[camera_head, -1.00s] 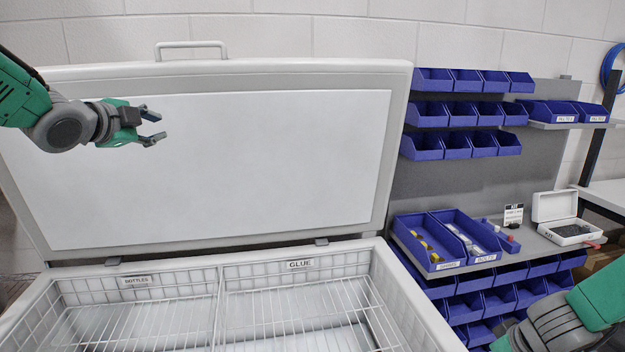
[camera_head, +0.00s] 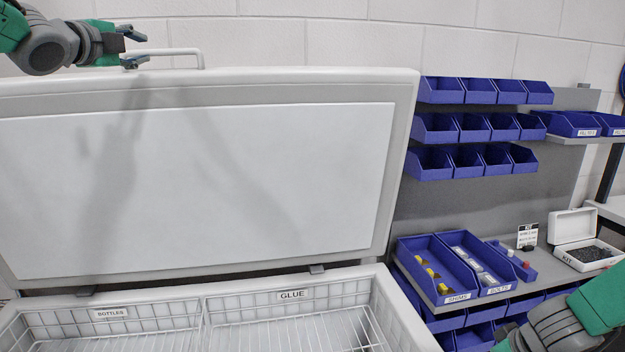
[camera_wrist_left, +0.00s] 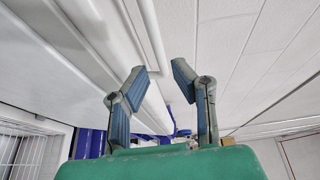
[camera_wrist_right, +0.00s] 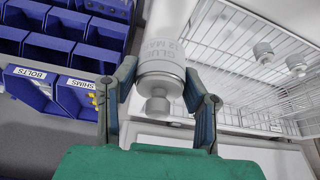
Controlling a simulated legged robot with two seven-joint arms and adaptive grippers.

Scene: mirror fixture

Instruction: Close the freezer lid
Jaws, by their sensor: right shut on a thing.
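The freezer lid (camera_head: 200,190) stands open, tilted up at the back of the freezer (camera_head: 395,315). Its handle (camera_head: 203,58) is on the top edge. My left gripper (camera_head: 134,48) is open and empty above the lid's top edge, at the handle's left end. In the left wrist view its fingers (camera_wrist_left: 158,85) are apart, and the white handle bar (camera_wrist_left: 152,40) runs close to the fingertips. My right gripper (camera_wrist_right: 158,95) is shut on a white glue bottle (camera_wrist_right: 165,50), with the freezer basket beyond. Its fingers are outside the head view.
Wire baskets labelled BOTTLES (camera_head: 112,313) and GLUE (camera_head: 292,295) sit inside the freezer. More bottles (camera_wrist_right: 263,52) show in the right wrist view. Blue bins (camera_head: 435,265) and a white kit box (camera_head: 575,240) stand on shelves to the right. A white wall is behind.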

